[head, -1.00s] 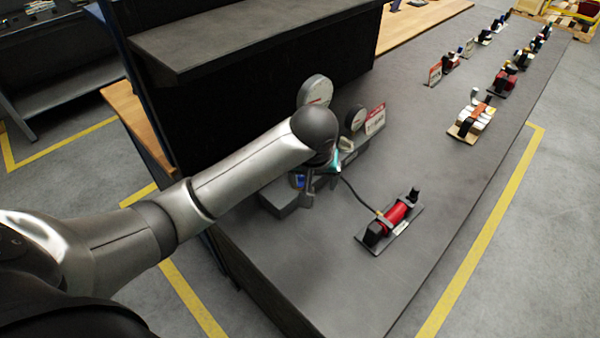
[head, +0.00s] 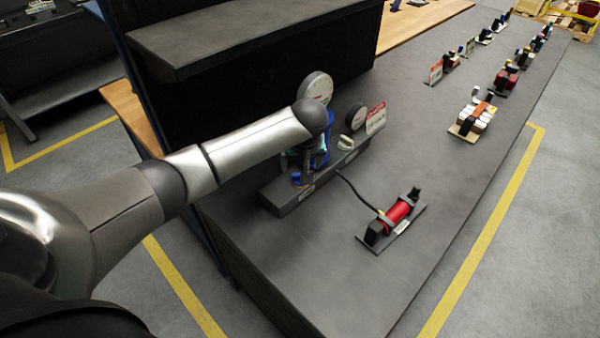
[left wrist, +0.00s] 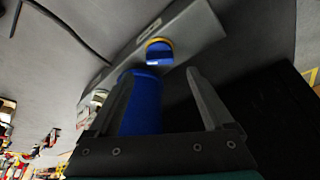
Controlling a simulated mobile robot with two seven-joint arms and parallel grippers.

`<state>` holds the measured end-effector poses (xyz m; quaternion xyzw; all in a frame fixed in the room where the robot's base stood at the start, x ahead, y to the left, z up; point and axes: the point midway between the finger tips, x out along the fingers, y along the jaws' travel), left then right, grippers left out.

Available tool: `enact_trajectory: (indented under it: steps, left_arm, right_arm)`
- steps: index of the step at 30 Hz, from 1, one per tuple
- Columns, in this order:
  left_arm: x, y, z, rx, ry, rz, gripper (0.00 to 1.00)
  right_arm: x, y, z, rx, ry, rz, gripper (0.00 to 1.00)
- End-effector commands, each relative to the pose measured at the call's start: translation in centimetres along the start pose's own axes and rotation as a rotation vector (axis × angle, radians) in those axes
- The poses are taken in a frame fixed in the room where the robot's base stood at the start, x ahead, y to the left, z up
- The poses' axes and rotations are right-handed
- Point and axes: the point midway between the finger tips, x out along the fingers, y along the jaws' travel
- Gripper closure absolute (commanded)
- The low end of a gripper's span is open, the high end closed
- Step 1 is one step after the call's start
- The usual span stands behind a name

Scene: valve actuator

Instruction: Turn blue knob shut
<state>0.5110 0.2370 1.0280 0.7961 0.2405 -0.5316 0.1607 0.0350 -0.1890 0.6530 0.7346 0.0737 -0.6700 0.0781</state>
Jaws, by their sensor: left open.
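The blue knob (head: 297,179) sits on the left end of a long grey base (head: 287,200) on the bench. It also shows in the left wrist view (left wrist: 159,52), round with a yellow-orange rim, just beyond my fingertips. My left gripper (head: 303,163) is above the base, close to the knob, partly hidden by my own wrist. In the left wrist view the gripper (left wrist: 160,76) is open, its fingers apart and not around the knob. A blue cylinder (left wrist: 142,103) shows between and beyond the fingers; I cannot tell whether they touch it. My right gripper is not in view.
A white knob (head: 346,143), a large gauge (head: 317,88) and a smaller dark gauge (head: 355,117) are at the base. A cable runs to a red cylinder unit (head: 397,213). A dark shelf (head: 250,35) overhangs behind. The bench front is clear.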

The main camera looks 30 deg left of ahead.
Motion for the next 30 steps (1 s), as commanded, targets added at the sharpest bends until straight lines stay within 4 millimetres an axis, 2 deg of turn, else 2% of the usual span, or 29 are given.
enact_trajectory:
  steps: [3, 10, 16, 24, 25, 30]
  left_arm:
    - [2.0, 0.0, 0.1, 0.001, -0.001, -0.002, 0.15]
    - [4.6, 0.0, 0.1, 0.0, -0.001, -0.001, 0.15]
    - [5.4, 0.0, 0.1, 0.002, -0.001, 0.0, 0.15]
    - [5.5, 0.0, 0.0, 0.002, 0.0, 0.0, 0.15]
    - [5.5, 0.0, 0.0, 0.002, 0.0, 0.0, 0.16]
    - [5.5, 0.0, 0.0, 0.002, 0.0, 0.0, 0.35]
  right_arm:
    - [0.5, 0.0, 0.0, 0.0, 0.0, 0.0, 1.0]
    - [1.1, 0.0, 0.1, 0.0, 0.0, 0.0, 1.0]
    - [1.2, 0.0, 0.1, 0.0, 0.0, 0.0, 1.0]
    - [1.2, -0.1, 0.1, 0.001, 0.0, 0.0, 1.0]
    - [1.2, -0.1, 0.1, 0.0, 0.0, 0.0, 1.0]
    - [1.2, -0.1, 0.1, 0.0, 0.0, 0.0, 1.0]
